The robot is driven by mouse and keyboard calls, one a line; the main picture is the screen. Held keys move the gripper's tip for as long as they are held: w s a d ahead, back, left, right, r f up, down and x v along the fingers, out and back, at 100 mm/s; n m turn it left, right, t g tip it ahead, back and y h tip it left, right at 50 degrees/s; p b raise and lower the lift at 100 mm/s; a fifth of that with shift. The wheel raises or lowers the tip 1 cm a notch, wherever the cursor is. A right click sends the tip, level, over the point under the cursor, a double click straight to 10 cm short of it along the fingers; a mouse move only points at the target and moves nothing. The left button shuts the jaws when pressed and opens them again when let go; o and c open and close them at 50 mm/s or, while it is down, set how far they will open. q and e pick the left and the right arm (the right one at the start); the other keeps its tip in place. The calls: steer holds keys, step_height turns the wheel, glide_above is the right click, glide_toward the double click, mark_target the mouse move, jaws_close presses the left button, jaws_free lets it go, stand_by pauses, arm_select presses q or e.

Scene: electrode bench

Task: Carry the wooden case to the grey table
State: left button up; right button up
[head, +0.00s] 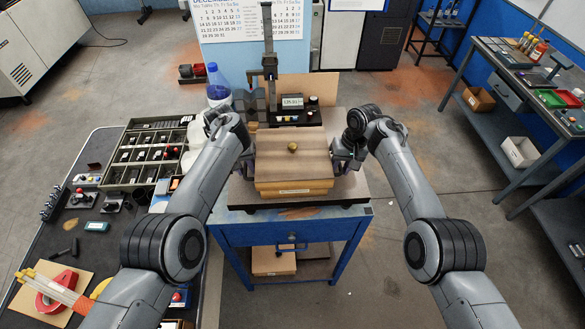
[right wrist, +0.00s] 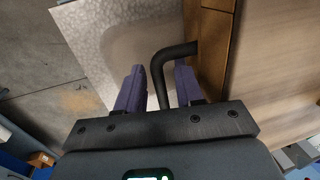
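The wooden case (head: 291,158) has a light wood top with a small round brass-coloured knob (head: 292,147). It rests on a dark-edged plate on a blue stand (head: 290,233). My left gripper (head: 243,158) is at the case's left side; its fingers are too hidden to read. My right gripper (head: 340,158) is at the right side. In the right wrist view, its two purple fingers (right wrist: 158,92) stand apart on either side of a bent black handle (right wrist: 172,54) on the case's side, with gaps visible. A bench with a grey top (head: 500,62) stands at the right.
A measuring stand with a digital display (head: 292,102) and a blue-capped bottle (head: 217,85) are behind the case. A dark bench (head: 125,225) with a parts tray (head: 148,155) and tools is at the left. Grey floor (head: 425,160) lies open between the stand and right bench.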

arm_select(q)
steer(key=shift+c, duration=0.5)
arm_select(e)
steer(key=shift+c, duration=0.4)
arm_select(q)
jaws_close()
arm_select(e)
jaws_close()
arm_select(q)
steer(key=shift+w+r, duration=0.15)
steer(key=shift+r, duration=0.15)
arm_select(e)
steer(key=shift+w+r, duration=0.1)
steer(key=shift+r, duration=0.1)
arm_select(q)
steer(key=shift+f, duration=0.1)
